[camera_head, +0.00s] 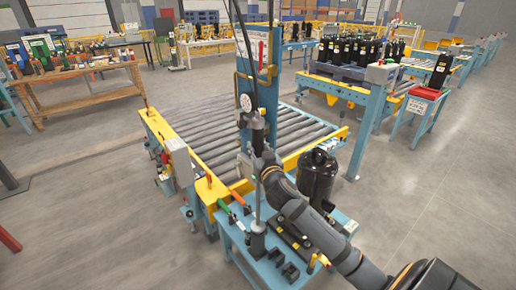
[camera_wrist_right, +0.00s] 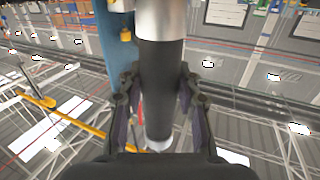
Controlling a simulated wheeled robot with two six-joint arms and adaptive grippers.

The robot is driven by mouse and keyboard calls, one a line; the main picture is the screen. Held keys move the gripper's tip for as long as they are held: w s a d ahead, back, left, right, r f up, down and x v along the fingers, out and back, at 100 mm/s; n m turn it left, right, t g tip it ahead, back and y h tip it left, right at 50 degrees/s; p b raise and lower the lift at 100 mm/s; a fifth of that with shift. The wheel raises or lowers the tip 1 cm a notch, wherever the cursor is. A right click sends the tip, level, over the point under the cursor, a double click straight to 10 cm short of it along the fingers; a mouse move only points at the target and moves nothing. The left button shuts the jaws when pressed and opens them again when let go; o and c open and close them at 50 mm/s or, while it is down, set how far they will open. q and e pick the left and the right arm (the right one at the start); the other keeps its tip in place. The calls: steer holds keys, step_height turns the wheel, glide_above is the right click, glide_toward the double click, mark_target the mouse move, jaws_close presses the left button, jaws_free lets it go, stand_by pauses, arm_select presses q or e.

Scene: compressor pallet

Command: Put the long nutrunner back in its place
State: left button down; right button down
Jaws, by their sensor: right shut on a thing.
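The long nutrunner (camera_head: 258,135) is upright in front of the blue post in the head view, with a grey upper body and a thin shaft running down. My right gripper (camera_head: 266,160) is shut around its body. In the right wrist view the two fingers (camera_wrist_right: 154,110) lie on either side of the nutrunner's dark grip (camera_wrist_right: 160,75), with silver metal above it. My left gripper is not in view.
A black compressor (camera_head: 318,176) stands close to the right of my right forearm. The roller conveyor (camera_head: 205,140) lies behind, with a blue post (camera_head: 270,75) rising by the nutrunner. Green- and orange-handled tools (camera_head: 225,207) lie at the table's left. Open floor lies on both sides.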

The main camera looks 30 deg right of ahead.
steer(key=shift+f+b, duration=1)
steer(key=shift+f, duration=0.05)
stand_by(0.4)
steer(key=c, duration=0.8)
jaws_free()
steer(key=shift+s+a, duration=0.1)
steer(key=shift+c, duration=0.2)
steer(key=shift+f, duration=0.25)
steer(key=v, duration=1.2)
steer(key=shift+r, duration=0.25)
steer(key=shift+f, duration=0.1)
